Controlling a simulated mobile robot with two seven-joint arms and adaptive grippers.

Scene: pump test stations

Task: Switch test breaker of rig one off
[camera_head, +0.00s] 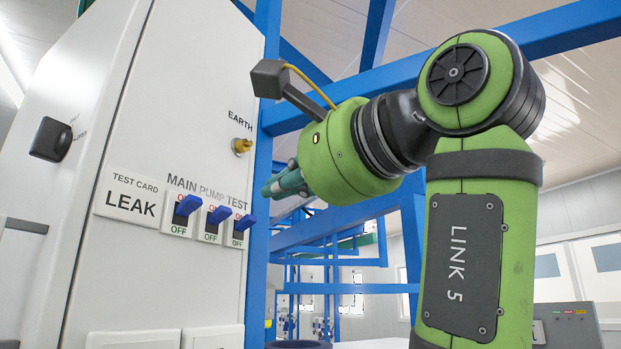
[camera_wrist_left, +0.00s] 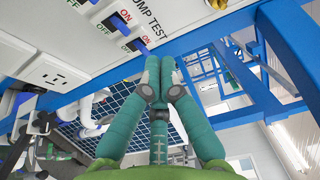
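The breaker panel has MAIN, PUMP and TEST breakers in a row with blue levers. The TEST breaker (camera_head: 238,240) is rightmost in the head view, nearest my gripper. Its blue lever (camera_head: 246,222) sticks out near the upper side, with OFF visible below. The TEST breaker's lever also shows in the left wrist view (camera_wrist_left: 137,44). My left gripper (camera_head: 272,188) is right of the TEST breaker, apart from it. In the left wrist view its teal fingers (camera_wrist_left: 160,65) are drawn together, with nothing seen between them. My right gripper is out of view.
The PUMP breaker (camera_head: 212,224) and MAIN breaker (camera_head: 181,216) stand close left of TEST. A brass EARTH stud (camera_head: 241,146) protrudes above. A LEAK test card (camera_head: 130,202) is left. Blue frame beams (camera_head: 259,270) run along the panel's right edge and behind my arm.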

